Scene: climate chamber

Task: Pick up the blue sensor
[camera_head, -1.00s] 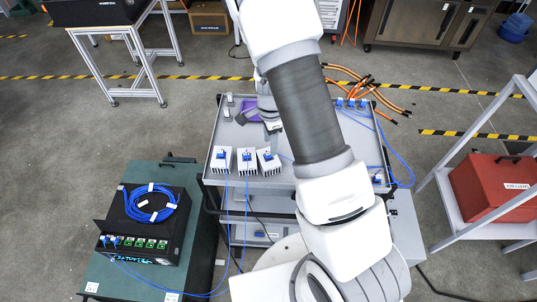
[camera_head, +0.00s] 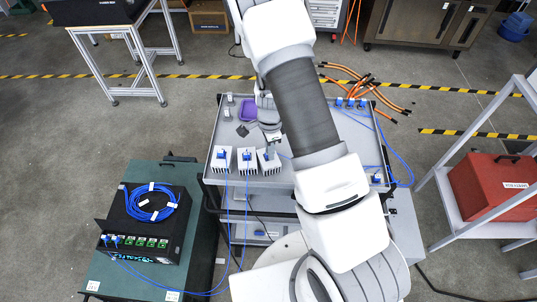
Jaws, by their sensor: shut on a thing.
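Three white finned blocks stand in a row on the grey cart top, each with a small blue sensor on it: the left sensor (camera_head: 221,154), the middle sensor (camera_head: 246,155) and the right sensor (camera_head: 267,156). My gripper (camera_head: 269,149) points down at the right block (camera_head: 271,166) and is shut on the right blue sensor. The fingertips are small here and partly hide that sensor. The sensor is at the block's top; I cannot tell whether it still touches the block. Thin blue cables run down from the left and middle blocks.
The grey cart (camera_head: 215,125) also bears a purple tray (camera_head: 248,110), a small dark patch (camera_head: 242,130) and blue connectors (camera_head: 351,103) at its back right. A black box (camera_head: 143,222) with coiled blue cable stands at left. A red case (camera_head: 492,187) is at right.

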